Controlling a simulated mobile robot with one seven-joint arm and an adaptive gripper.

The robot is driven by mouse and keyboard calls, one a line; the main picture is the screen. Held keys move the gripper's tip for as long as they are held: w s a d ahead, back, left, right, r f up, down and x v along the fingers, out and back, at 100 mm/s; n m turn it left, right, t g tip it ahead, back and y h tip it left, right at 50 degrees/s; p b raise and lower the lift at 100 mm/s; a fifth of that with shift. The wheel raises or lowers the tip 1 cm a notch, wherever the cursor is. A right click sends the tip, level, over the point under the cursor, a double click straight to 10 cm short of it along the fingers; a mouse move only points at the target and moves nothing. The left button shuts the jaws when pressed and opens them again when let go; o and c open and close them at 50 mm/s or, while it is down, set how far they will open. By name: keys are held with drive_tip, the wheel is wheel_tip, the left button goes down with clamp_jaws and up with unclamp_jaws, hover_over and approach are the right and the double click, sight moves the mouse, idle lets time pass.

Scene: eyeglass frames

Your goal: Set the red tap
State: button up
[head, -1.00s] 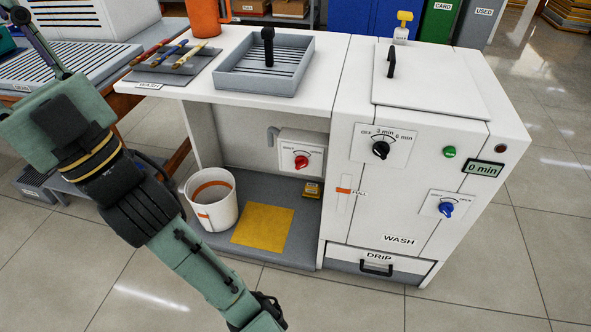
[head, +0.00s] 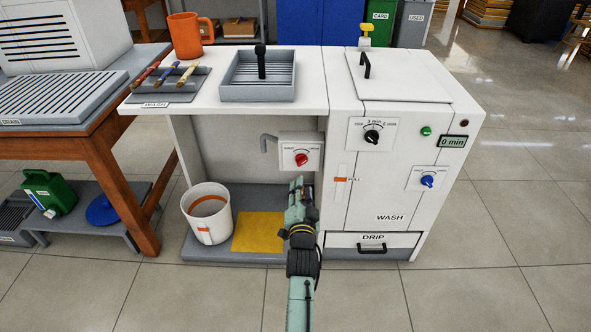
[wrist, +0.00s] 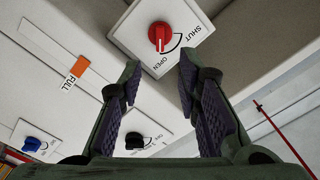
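The red tap (head: 301,160) is a round knob on a white panel (head: 287,152) under the counter. In the wrist view the red tap (wrist: 160,36) has a curved scale marked SHUT and OPEN. Its pale mark points down the picture, towards the OPEN end. My gripper (head: 297,183) is just below the panel in the head view. In the wrist view my gripper (wrist: 159,80) is open and empty, its two fingers apart, with the tap beyond and between the fingertips. The fingers do not touch the tap.
A grey spout (head: 267,142) sticks out left of the panel. A white bucket (head: 191,207) stands below it on the shelf, beside a yellow mat (head: 255,235). The wash cabinet (head: 385,200) with black and blue knobs is to the right. The counter (head: 205,99) overhangs above.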

sight(303, 163)
drive_tip(key=w+p, duration=0.1)
drive_tip(key=w, duration=0.9)
drive_tip(key=shift+w, duration=0.4)
drive_tip(key=shift+c, duration=0.3)
clamp_jaws()
